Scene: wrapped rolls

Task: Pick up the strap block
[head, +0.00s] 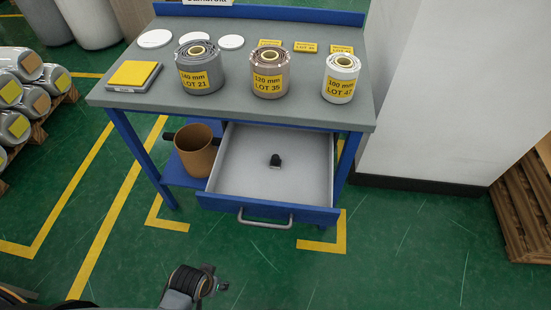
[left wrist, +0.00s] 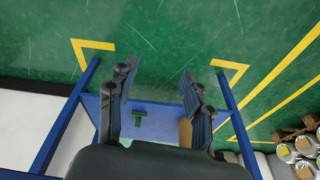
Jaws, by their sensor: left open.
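The strap block (head: 275,161) looks like a small black block with a pale lower edge. It sits alone near the middle of the open drawer (head: 240,180) under the workbench. My left gripper (head: 215,287) is at the bottom of the head view, in front of the drawer and well apart from the block. In the left wrist view its two dark fingers (left wrist: 160,95) are spread with nothing between them. A small dark shape (left wrist: 140,113) shows beyond the fingers on a blue surface; I cannot tell what it is. My right gripper is not in view.
The workbench top (head: 225,108) bears wrapped rolls (head: 199,75), yellow labels, white discs and a yellow pad (head: 134,74). The drawer's handle (head: 265,218) juts forward. A brown bin (head: 196,150) stands left of the drawer. Rolls on a pallet (head: 25,105) are far left. The floor in front is clear.

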